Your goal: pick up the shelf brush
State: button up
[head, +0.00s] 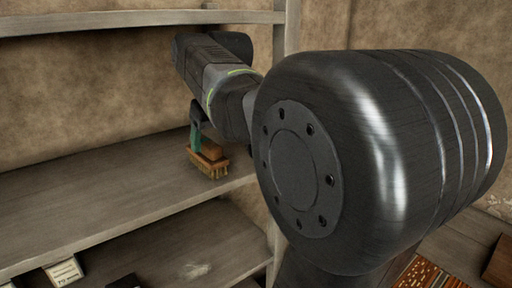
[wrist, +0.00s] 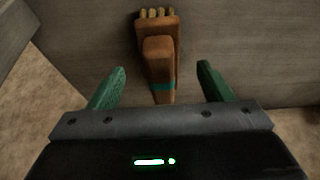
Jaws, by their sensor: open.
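The shelf brush (head: 209,159) stands on the middle shelf near its right end, with pale bristles down on the board and a brown wooden body. In the wrist view the brush (wrist: 159,58) shows its brown block at the top and a handle with a teal band pointing down toward my gripper. My gripper (wrist: 161,84) is open, its two green fingers on either side of the brush handle with gaps on both sides. In the head view one green finger of my gripper (head: 196,127) shows beside the brush, partly covering it. My arm hides the rest of the gripper there.
The middle shelf (head: 90,190) is clear to the left of the brush. An upper shelf (head: 140,19) runs above, and a right shelf post (head: 285,35) stands close to my arm. A lower shelf (head: 190,250) holds a white labelled box (head: 64,272).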

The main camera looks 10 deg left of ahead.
aim_at(205, 140)
jog(key=shift+w+a+p, duration=0.2)
jog(key=shift+w+a, duration=0.35)
jog(key=shift+a, duration=0.15)
jog(key=shift+w+a+p, duration=0.15)
jog(key=shift+w+a, duration=0.35)
jog(key=shift+a, duration=0.2)
jog(key=x, duration=0.5)
jog(key=shift+f, duration=0.3)
jog(key=c, duration=1.2)
jog(key=shift+o, duration=0.2)
jog(key=shift+r, duration=0.15)
